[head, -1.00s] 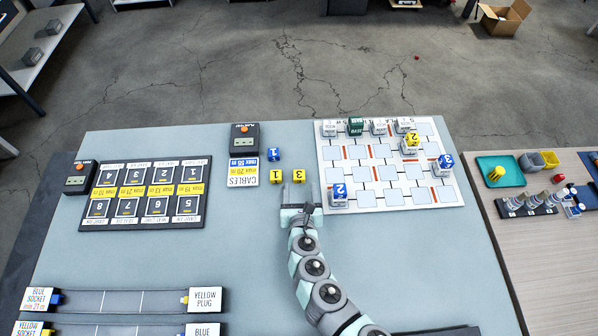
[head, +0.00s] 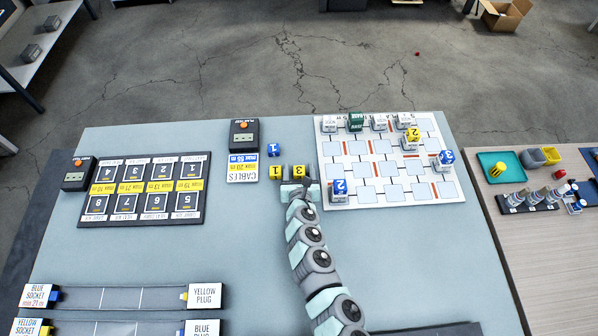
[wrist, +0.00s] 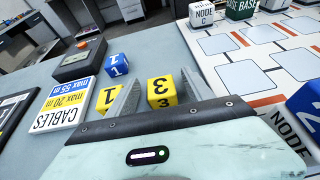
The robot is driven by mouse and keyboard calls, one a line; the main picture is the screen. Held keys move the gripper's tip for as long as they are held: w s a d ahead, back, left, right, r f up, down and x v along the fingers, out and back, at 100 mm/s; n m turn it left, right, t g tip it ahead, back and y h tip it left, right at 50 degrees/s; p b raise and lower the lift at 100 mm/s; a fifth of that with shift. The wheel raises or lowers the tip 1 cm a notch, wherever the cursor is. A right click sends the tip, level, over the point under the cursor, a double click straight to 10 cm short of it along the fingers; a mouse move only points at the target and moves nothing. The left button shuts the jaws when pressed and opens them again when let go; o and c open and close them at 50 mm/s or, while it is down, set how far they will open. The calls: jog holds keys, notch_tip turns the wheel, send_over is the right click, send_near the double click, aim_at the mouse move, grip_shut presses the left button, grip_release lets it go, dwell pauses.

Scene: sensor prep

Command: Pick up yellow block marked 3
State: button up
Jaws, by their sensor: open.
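The yellow block marked 3 (head: 299,171) sits on the grey table, just left of the white board. My gripper (head: 298,179) is open at the block's near side. In the wrist view its fingers (wrist: 158,95) stand apart, one on each side of the block. I cannot tell whether they touch it. A yellow block marked 1 (head: 275,172) sits just left, outside the left finger. A blue block marked 1 (head: 274,150) sits behind it.
The white board (head: 379,200) on the right carries several marked blocks. The cables card (head: 243,175) and a dark box (head: 244,134) lie to the left. A black numbered panel (head: 147,157) is farther left.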

jog(key=shift+c, duration=0.4)
grip_shut()
